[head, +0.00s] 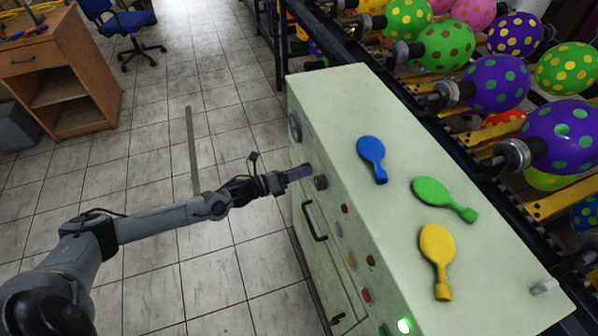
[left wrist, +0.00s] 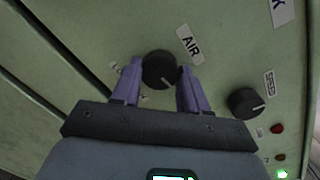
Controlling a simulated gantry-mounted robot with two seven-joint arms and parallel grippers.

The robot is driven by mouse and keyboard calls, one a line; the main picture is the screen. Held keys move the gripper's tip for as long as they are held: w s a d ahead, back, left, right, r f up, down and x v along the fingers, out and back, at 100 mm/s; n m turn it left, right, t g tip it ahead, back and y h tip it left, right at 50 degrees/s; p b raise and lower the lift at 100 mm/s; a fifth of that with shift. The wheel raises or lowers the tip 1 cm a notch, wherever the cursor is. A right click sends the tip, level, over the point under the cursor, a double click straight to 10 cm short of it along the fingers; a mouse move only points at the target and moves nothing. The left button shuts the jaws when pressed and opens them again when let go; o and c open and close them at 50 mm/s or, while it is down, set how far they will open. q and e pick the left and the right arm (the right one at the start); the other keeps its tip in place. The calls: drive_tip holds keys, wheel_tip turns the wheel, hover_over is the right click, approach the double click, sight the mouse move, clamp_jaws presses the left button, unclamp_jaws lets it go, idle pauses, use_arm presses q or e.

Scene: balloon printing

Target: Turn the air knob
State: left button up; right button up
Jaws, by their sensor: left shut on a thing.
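The air knob (left wrist: 160,70) is a round black knob on the pale green panel, beside a white label reading AIR. In the left wrist view the two purple fingers of my left gripper (left wrist: 161,68) stand on either side of it, shut on it. In the head view the left gripper (head: 300,173) reaches the side panel of the green cabinet (head: 400,105); the air knob is hidden there by the fingers. My right gripper is in neither view.
A speed knob (left wrist: 245,103) sits close to the right of the left gripper. Blue (head: 372,158), green (head: 444,197) and yellow (head: 437,258) flat balloons lie on the cabinet top. A drawer handle (head: 314,222) projects below the gripper. Open tiled floor lies left.

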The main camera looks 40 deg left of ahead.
use_arm(q)
drive_tip(key=n+g+p, duration=0.1)
drive_tip(key=n+p, duration=0.3)
drive_tip(key=n, duration=0.6)
drive_tip(key=n+g+h+p, duration=0.1)
drive_tip(key=n+p, duration=0.3)
drive_tip(key=n, duration=0.7)
drive_tip(key=shift+w+a+r+p, duration=0.1)
drive_tip(key=shift+a+r+p, duration=0.05)
drive_tip(key=shift+p, duration=0.2)
idle(0.4)
drive_tip(key=o, duration=1.1)
drive_tip(key=shift+c, duration=0.2)
